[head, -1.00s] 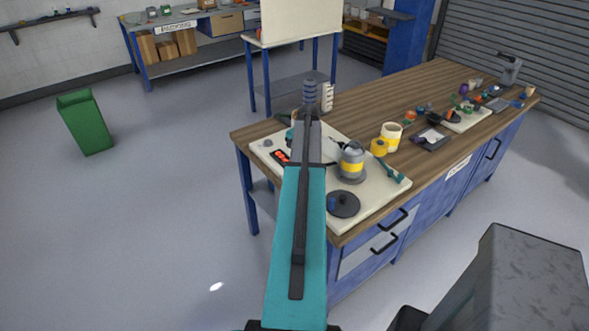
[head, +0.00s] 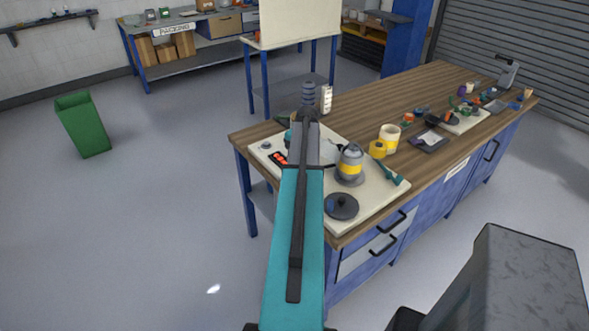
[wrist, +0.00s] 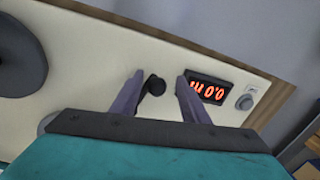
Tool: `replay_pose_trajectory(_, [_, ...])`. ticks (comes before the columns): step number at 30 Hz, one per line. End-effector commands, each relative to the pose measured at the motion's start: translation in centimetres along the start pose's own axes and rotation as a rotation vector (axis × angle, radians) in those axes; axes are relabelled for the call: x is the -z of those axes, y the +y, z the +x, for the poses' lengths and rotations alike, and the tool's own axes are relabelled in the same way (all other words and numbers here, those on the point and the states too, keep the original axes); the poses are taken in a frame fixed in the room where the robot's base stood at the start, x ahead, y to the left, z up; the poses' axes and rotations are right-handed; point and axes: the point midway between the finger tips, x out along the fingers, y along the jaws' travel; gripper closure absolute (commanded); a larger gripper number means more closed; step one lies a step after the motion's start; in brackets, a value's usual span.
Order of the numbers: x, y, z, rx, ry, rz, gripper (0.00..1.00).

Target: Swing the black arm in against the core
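In the wrist view a black round knob (wrist: 154,84) shows between the two fingertips of my gripper (wrist: 158,82). It looks like the end of the black arm; the rest of that arm is not clear. The fingers are apart, with a visible gap at the right finger. In the head view my own arm hides the gripper and the knob. A grey and yellow roller (head: 350,162), possibly the core, stands upright on the cream panel (head: 371,211). A black disc (head: 342,206) with a central knob lies nearer on the panel.
A red digital display (wrist: 210,90) and a grey dial (wrist: 246,101) sit right of my fingers. A teal-handled tool (head: 388,172), a yellow roll (head: 377,149) and a cream roll (head: 390,136) lie right of the roller. Clutter fills the bench's far end.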

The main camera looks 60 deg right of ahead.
Motion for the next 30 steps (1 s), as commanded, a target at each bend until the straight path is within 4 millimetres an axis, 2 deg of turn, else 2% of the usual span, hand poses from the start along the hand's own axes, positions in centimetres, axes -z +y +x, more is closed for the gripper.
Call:
replay_pose_trajectory(5, [0.0, 0.0, -0.6, 0.000, 0.001, 0.000, 0.59])
replay_pose_trajectory(11, [0.0, 0.1, -2.2, 0.000, 0.001, 0.001, 0.59])
replay_pose_trajectory(30, [0.1, -0.1, -9.7, 0.002, 0.002, 0.001, 0.59])
